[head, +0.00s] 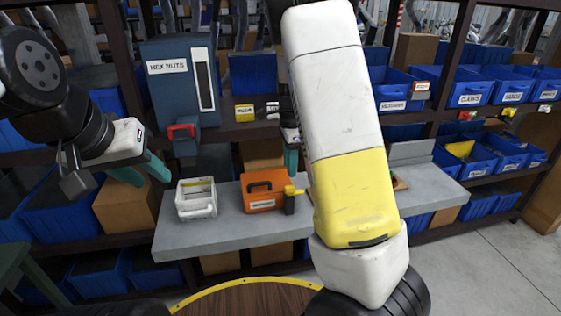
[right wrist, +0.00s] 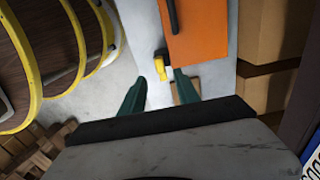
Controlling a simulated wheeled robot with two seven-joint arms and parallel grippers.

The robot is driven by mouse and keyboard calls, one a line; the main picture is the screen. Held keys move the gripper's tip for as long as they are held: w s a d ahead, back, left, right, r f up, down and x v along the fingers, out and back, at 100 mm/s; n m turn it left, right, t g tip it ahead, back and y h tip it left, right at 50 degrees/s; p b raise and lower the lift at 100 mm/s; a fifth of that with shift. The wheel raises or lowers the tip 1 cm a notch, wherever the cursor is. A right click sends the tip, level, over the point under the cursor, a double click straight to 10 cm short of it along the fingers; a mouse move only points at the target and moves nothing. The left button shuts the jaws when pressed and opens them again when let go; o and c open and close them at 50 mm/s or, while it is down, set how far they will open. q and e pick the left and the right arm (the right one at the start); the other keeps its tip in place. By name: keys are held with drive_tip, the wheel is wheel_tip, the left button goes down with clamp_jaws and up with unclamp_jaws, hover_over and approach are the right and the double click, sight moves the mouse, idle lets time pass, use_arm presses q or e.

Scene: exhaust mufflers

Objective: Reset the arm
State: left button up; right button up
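My left gripper (head: 143,172) hangs in the air at the left of the head view, in front of the shelves. Its teal fingers are apart with nothing between them. My right arm crosses the middle of the head view and hides most of its gripper; one teal finger (head: 291,160) shows beside it. In the right wrist view my right gripper (right wrist: 160,82) has its two teal fingers apart and empty. Beyond them are a yellow-and-black object (right wrist: 162,68) and an orange case (right wrist: 205,30) on the grey bench.
The grey bench (head: 215,234) holds a white open box (head: 197,212), the orange case (head: 262,204) and the yellow-and-black object (head: 289,204). A blue hex nuts dispenser (head: 170,90) stands behind. Shelves with blue bins (head: 470,88) line the back. Floor at the right is clear.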

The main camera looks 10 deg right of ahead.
drive_tip(key=s+a+r+n+t+y, duration=0.1)
drive_tip(key=s+r+n+t, duration=0.2)
drive_tip(key=s+r+n, duration=0.5)
drive_tip(key=s+a+r+n+t+y, duration=0.1)
drive_tip(key=s+r+n+t, duration=0.2)
drive_tip(key=s+r+n, duration=0.6)
drive_tip(key=s+n, duration=0.1)
drive_tip(key=s, duration=0.6)
drive_tip(key=shift+a, duration=0.2)
drive_tip(key=shift+w+n, duration=0.1)
drive_tip(key=shift+n, duration=0.2)
drive_tip(key=shift+c, duration=0.5)
